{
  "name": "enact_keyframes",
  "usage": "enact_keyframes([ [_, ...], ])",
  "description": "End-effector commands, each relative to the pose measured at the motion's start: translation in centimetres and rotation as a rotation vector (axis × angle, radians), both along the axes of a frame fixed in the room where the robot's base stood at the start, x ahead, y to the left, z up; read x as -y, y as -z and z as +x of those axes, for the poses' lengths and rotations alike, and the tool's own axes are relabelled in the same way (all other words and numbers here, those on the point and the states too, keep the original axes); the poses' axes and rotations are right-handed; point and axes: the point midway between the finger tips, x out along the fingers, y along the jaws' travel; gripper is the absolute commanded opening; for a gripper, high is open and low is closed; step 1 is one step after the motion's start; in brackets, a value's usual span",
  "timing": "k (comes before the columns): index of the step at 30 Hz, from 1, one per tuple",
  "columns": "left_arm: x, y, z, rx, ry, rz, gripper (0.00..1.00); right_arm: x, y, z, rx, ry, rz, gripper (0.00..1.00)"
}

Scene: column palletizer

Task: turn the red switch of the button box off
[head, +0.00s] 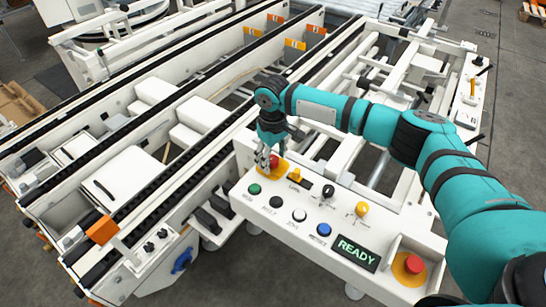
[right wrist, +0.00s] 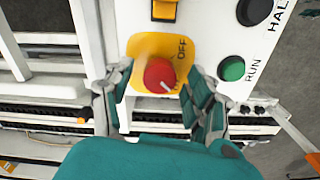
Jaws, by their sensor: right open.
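The button box (head: 330,238) is a long white panel on the machine's near side. Its red switch (head: 274,161) sits at the far left end on a yellow plate. In the right wrist view the red switch (right wrist: 160,75) is a round knob with a pale mark near its lower edge. The yellow plate (right wrist: 147,46) reads OFF at the knob's upper right; lettering below the knob is partly hidden. My right gripper (head: 266,166) is over the switch, open. In the right wrist view its fingers (right wrist: 158,92) stand on both sides of the knob; contact cannot be told.
A green RUN button (right wrist: 232,69) and a black HALT button (right wrist: 253,11) are close to the fingers. White (head: 299,215) and blue (head: 323,230) buttons, a READY display (head: 357,253) and a red emergency button (head: 413,265) line the panel. Conveyor rails (head: 120,200) lie left.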

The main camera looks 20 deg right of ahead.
Motion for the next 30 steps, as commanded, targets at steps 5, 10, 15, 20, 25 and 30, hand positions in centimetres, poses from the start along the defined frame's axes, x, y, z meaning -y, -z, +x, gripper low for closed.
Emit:
enact_keyframes([
  [5, -0.26, 0.08, -1.24, -0.019, 0.0, 0.004, 0.4, 0.03, 0.34, -0.02, 0.0, 0.0, -0.001, 0.57],
  [10, -0.37, 0.1, -1.33, -0.02, 0.001, 0.006, 0.4, 0.03, 0.32, -0.01, 0.0, 0.0, -0.001, 0.53],
  [15, -0.37, 0.08, -1.1, -0.017, 0.001, 0.005, 0.4, 0.03, 0.29, -0.01, 0.0, 0.0, -0.001, 0.31],
  [20, -0.33, 0.06, -0.73, -0.011, 0.001, 0.005, 0.4, 0.03, 0.28, -0.01, 0.0, 0.0, 0.0, 0.1],
  [25, -0.3, -0.02, -0.48, -0.007, 0.002, 0.004, 0.4, 0.03, 0.25, -0.01, 0.0, -0.002, 0.0, 0.02],
  [30, -0.28, -0.52, -0.48, -0.007, 0.002, 0.004, 0.4, 0.01, 0.13, -0.03, -0.001, -0.029, 0.0, 0.02],
])
